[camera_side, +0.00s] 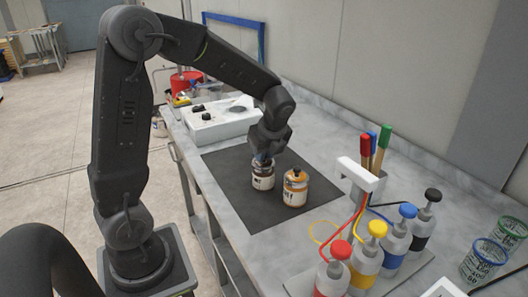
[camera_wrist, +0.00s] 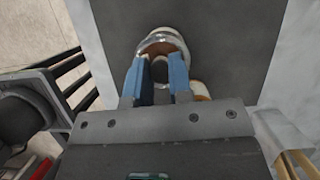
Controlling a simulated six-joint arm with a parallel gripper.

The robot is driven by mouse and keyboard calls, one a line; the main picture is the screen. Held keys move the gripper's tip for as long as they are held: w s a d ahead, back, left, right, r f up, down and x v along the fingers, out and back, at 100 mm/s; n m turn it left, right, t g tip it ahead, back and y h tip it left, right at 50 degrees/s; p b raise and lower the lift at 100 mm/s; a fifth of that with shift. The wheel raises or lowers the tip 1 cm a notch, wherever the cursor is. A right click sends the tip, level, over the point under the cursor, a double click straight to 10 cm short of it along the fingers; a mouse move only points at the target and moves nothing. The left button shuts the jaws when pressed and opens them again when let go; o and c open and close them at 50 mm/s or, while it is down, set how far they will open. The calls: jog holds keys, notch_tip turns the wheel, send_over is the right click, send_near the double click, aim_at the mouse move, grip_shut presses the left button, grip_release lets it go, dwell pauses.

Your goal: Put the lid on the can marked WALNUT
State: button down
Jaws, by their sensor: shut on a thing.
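Two labelled cans stand side by side on the dark mat. The left can (camera_side: 263,183) has a white label and a brown band; the right can (camera_side: 295,192) is orange with a small dark mark on top. I cannot read either label for certain. My gripper (camera_side: 262,159) points down right over the left can. In the wrist view its blue fingers (camera_wrist: 158,78) are shut on a small dark grip, seemingly the lid's knob (camera_wrist: 160,70). A round, pale-rimmed brown top (camera_wrist: 163,44) shows beyond them. Whether the lid is seated is hidden.
The dark mat (camera_side: 232,165) lies on a grey bench. A white device (camera_side: 215,122) stands behind left. At right are a white holder (camera_side: 361,176) with coloured handles and several colour-capped bottles (camera_side: 366,258). Clear cups (camera_side: 483,259) stand far right.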

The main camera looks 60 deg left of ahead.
dwell(0.3)
jog(key=shift+c, duration=2.4)
grip_release()
jog(key=shift+r, duration=3.5)
grip_shut()
